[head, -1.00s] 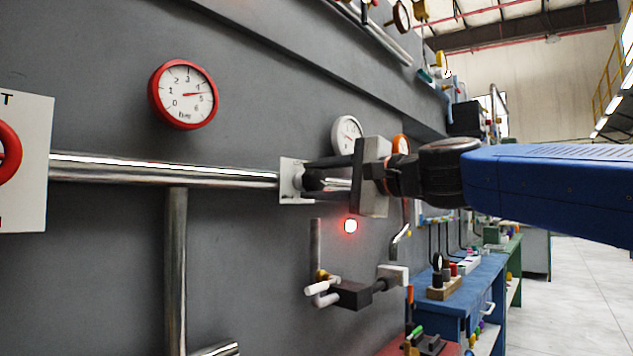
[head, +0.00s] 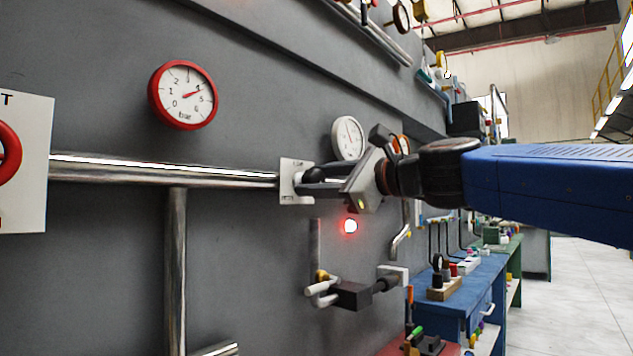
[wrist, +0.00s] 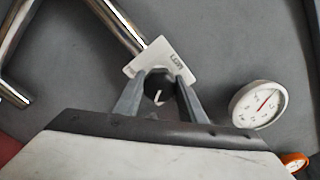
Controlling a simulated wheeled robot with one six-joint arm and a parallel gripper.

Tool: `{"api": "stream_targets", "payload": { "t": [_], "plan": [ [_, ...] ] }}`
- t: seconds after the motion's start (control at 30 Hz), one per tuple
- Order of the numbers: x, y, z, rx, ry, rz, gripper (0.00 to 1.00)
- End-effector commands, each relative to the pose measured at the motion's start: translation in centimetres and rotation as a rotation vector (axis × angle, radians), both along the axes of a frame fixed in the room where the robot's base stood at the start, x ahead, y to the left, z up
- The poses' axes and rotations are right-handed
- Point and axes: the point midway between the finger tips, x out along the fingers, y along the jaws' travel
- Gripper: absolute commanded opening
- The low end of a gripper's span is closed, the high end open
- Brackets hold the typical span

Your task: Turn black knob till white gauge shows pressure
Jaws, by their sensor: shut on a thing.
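The black knob (head: 312,174) sits on a white plate (head: 297,166) on the grey wall. In the wrist view the knob (wrist: 158,90) shows a white mark, between the two fingers. My gripper (head: 318,180) is shut on the knob and is rolled over at a tilt. The white gauge (head: 348,137) is on the wall just above my gripper; its needle stands roughly upward in the head view. It also shows in the wrist view at the right (wrist: 258,104), with a red needle. Its numbers are too small to read.
A red-rimmed gauge (head: 183,95) hangs at the left, needle near 4. A steel pipe (head: 160,171) runs to the knob's plate. A red light (head: 350,226) glows below. A black valve with a white handle (head: 350,295) juts out lower down. An orange-rimmed gauge (head: 402,143) is partly hidden behind my gripper.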

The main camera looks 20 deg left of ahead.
Motion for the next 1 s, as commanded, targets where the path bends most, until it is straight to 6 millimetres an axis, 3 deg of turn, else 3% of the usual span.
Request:
{"api": "stream_targets", "payload": {
  "t": [0.5, 0.53, 0.6, 1.0],
  "plan": [
    [0.04, 0.05, -0.29, 0.002, 0.019, 0.001, 0.14],
    [0.04, 0.05, -0.29, 0.002, 0.019, 0.001, 0.44],
    [0.04, 0.04, -0.25, 0.004, 0.018, 0.001, 0.55],
    [-0.23, -0.67, -0.02, 0.006, 0.016, -0.001, 0.55]
  ]
}}
